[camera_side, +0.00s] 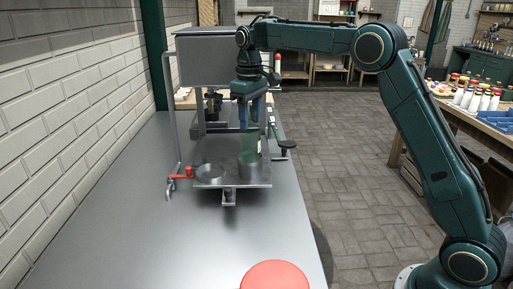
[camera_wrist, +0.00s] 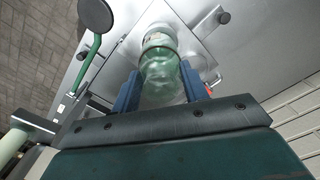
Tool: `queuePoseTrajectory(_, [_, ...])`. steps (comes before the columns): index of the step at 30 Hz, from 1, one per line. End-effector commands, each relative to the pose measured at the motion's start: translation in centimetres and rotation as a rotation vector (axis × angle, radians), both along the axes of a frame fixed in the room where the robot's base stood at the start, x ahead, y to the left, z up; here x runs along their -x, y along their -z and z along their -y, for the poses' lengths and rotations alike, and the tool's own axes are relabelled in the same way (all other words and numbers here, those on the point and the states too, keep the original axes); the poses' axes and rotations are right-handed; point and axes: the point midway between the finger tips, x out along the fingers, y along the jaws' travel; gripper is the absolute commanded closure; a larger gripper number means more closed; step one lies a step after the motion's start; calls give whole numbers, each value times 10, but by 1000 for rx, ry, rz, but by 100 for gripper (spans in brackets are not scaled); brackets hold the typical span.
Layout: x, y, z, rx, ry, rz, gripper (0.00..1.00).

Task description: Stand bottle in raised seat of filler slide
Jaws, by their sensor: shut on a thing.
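My gripper (camera_side: 255,108) points down in the side view, its blue fingers shut on a translucent green bottle (camera_side: 248,143). The bottle hangs upright below the fingers. The filler slide (camera_side: 228,183) is a grey metal plate with two round seats. The raised seat (camera_side: 250,171) is a short cup at the right, directly under the bottle in this view. I cannot tell whether the bottle's base is inside it or just above. A lower round seat (camera_side: 209,172) is at the left, empty. In the wrist view the bottle (camera_wrist: 160,65) sits between both fingers (camera_wrist: 160,88).
The filling machine's grey housing (camera_side: 205,62) and post stand behind the slide. A red-handled valve (camera_side: 180,173) is at its left, a black knob (camera_side: 287,145) at its right. A red round thing (camera_side: 274,276) is at the near edge. The bench front (camera_side: 150,245) is clear.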

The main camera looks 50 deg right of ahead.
Motion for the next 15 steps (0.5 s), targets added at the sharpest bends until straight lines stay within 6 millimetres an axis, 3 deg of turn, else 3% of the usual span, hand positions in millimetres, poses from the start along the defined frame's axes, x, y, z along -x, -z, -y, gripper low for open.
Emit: queuePoseTrajectory(15, [0,6,0,0,0,1,96])
